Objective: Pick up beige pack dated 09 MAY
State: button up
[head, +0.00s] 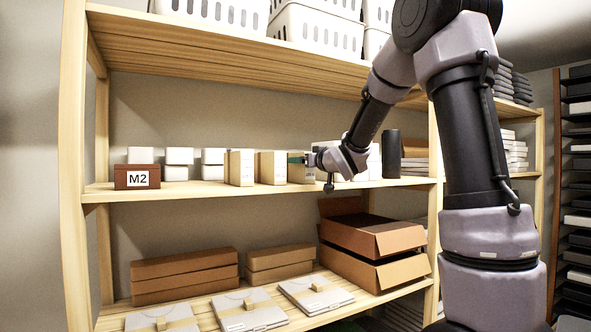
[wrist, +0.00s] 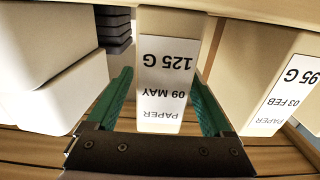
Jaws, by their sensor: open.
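The beige pack dated 09 MAY (wrist: 170,60) stands in the middle of the wrist view. Its white label reads PAPER, 09 MAY, 125 G, upside down in that view. My gripper (wrist: 160,88) is open, with one green finger on each side of this pack. A narrow gap seems to show beside each finger; I cannot tell whether either touches. In the head view my gripper (head: 302,159) is at the front of the rightmost beige pack (head: 298,174) on the middle shelf, partly covering it.
A beige pack labelled 03 FEB, 95 G (wrist: 280,85) stands close by at right in the wrist view. White boxes (wrist: 55,70) stand at left. A brown M2 box (head: 137,177) sits on the middle shelf (head: 200,190). The upper shelf (head: 220,45) hangs above.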

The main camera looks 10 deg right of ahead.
jog(key=x, duration=0.3)
jog(key=shift+w+a, duration=0.1)
jog(key=shift+w, duration=0.05)
jog(key=shift+r, duration=0.1)
grip_shut()
